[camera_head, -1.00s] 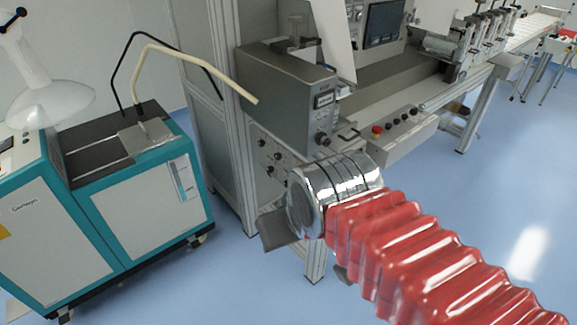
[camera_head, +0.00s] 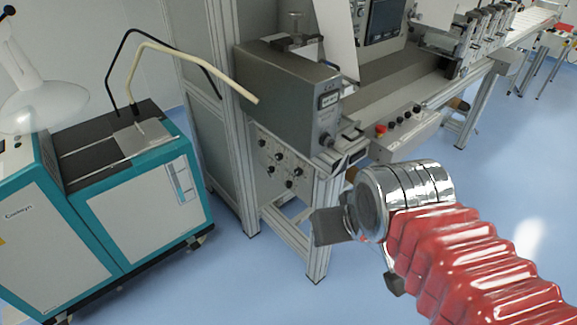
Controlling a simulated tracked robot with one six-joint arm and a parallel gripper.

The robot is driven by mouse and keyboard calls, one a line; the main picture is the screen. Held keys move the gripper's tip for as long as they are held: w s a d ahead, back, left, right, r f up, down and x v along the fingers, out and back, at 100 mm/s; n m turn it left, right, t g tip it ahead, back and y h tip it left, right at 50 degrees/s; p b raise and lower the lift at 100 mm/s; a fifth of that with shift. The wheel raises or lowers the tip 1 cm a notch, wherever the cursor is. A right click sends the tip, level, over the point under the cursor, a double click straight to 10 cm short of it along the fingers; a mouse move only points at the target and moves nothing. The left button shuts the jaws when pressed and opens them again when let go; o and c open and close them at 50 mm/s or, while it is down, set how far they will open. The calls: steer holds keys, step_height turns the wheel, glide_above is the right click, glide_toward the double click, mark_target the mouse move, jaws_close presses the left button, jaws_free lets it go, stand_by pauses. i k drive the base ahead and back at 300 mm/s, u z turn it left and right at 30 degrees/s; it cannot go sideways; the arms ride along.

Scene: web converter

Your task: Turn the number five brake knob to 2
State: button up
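The panel with several small dark brake knobs (camera_head: 284,166) is on the front of the machine frame, left of the picture's middle. The numbers and scales on it are too small to read, so I cannot tell which knob is number five or where any knob points. My gripper (camera_head: 364,254) is at the end of my red-sleeved arm, to the right of and nearer than the panel. Its two grey fingers show apart below the chrome wrist, with blue floor between them. It is empty and touches no knob.
A grey control box (camera_head: 288,95) stands above the panel. A table leg (camera_head: 321,225) is beside my gripper. A button box with a red stop button (camera_head: 381,129) is to the right. A teal cabinet (camera_head: 140,200) stands at left. Blue floor is clear between cabinet and frame.

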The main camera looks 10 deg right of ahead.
mark_target(288, 184)
steer(key=z, duration=0.05)
steer(key=i, duration=1)
steer(key=u, duration=0.05)
